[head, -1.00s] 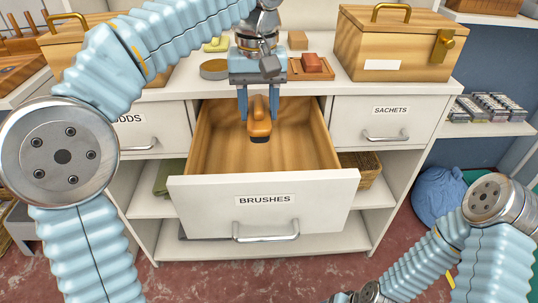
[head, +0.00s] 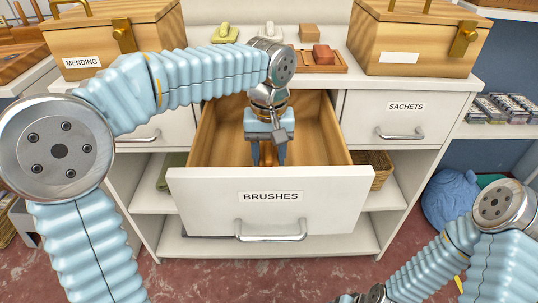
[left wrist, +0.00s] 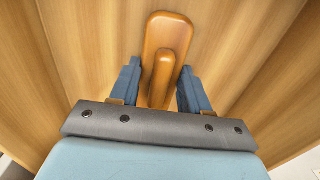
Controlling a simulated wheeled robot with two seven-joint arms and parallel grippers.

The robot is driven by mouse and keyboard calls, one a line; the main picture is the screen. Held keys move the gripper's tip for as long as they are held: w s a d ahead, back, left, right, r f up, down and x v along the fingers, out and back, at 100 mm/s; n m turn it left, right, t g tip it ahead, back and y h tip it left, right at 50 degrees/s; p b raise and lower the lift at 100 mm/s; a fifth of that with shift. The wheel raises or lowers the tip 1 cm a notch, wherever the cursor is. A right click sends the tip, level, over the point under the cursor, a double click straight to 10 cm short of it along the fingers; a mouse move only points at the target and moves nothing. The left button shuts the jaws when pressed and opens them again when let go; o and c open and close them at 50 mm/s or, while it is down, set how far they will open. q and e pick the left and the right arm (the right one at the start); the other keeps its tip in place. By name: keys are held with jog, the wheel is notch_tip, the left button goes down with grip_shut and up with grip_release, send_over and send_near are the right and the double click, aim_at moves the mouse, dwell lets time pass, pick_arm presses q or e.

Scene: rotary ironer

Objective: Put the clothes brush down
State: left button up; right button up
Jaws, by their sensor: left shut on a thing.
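The clothes brush, orange-brown wood, shows in the left wrist view (left wrist: 167,35) between my finger pads, over the drawer's wooden floor. My left gripper (head: 268,160) points down inside the open BRUSHES drawer (head: 200,190) and is shut on the brush; it also shows in the left wrist view (left wrist: 161,66). In the head view the drawer front hides the fingertips, and most of the brush is hidden. I cannot tell whether the brush touches the drawer floor. My right gripper is out of view.
The SACHETS drawer (head: 404,120) is shut. A MENDING box (head: 105,40) and another wooden box (head: 410,45) stand on the counter, with a red block on a wooden tray (head: 322,62) between them. The drawer around the gripper looks empty.

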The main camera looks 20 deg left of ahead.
aim_at(269, 151)
pick_arm(q)
jog(key=shift+f, duration=0.1)
jog(key=shift+f, duration=0.15)
jog(key=o, duration=0.9)
jog(key=shift+o, duration=0.2)
notch_tip(269, 151, up, 12)
jog(key=p, duration=0.2)
jog(key=shift+r, duration=0.2)
